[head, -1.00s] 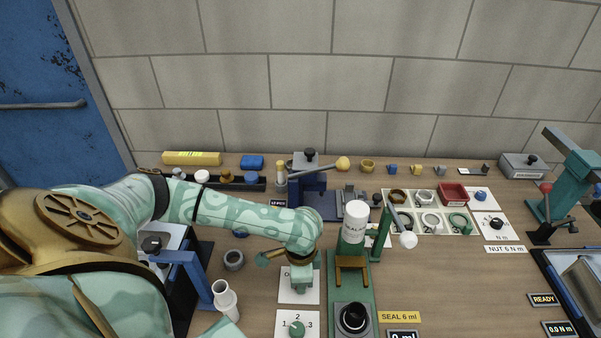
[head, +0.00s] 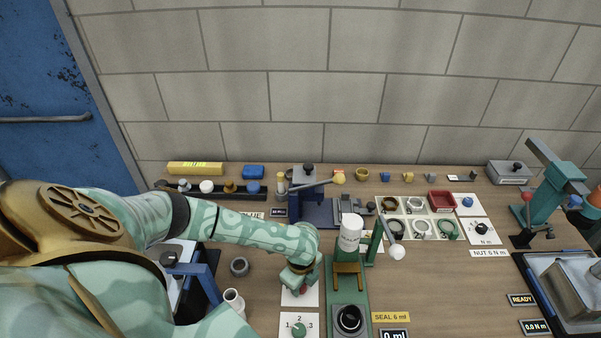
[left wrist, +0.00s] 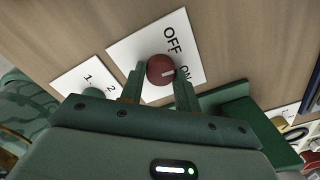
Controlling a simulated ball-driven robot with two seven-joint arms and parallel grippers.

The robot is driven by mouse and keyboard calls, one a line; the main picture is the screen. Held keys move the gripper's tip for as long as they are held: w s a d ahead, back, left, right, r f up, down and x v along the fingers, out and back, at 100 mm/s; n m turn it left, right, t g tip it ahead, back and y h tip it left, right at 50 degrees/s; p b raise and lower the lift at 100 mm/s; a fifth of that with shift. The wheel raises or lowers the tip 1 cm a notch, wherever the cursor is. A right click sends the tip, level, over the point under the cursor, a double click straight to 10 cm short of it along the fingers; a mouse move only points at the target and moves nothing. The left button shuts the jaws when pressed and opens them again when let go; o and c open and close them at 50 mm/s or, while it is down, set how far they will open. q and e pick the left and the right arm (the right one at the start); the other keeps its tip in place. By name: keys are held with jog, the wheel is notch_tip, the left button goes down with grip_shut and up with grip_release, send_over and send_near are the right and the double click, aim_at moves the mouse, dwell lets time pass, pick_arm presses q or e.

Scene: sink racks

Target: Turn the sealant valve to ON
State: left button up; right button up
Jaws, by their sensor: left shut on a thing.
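The sealant valve is a red round knob (left wrist: 161,70) with a white pointer mark, on a white plate (left wrist: 188,38) lettered OFF and ON. In the left wrist view the pointer mark faces the ON lettering. My left gripper (left wrist: 160,88) is shut on the knob, with one finger on each side. In the head view my left gripper (head: 300,281) is down at the plate (head: 286,298) and mostly hides the knob. The white sealant bottle (head: 350,233) stands in the green dispenser (head: 335,285) just right of it. My right gripper is not in view.
A plate with a green 1-2-3 dial (head: 299,329) lies just in front of the valve. The dispenser's lever with a white ball (head: 396,252) reaches out to the right. A grey ring (head: 239,267) and a white pipe piece (head: 234,302) stand to the left.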

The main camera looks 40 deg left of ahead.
pick_arm(q)
jog(key=m+p, duration=0.1)
jog(key=m, duration=0.2)
jog(key=shift+r+m, duration=0.1)
jog(key=shift+m, duration=0.2)
jog(key=shift+s+m, duration=0.1)
jog(key=shift+m, duration=1.5)
jog(key=o, duration=1)
jog(key=shift+p, duration=0.3)
notch_tip(320, 180, up, 16)
jog(key=p, duration=0.4)
jog(key=shift+r, duration=0.1)
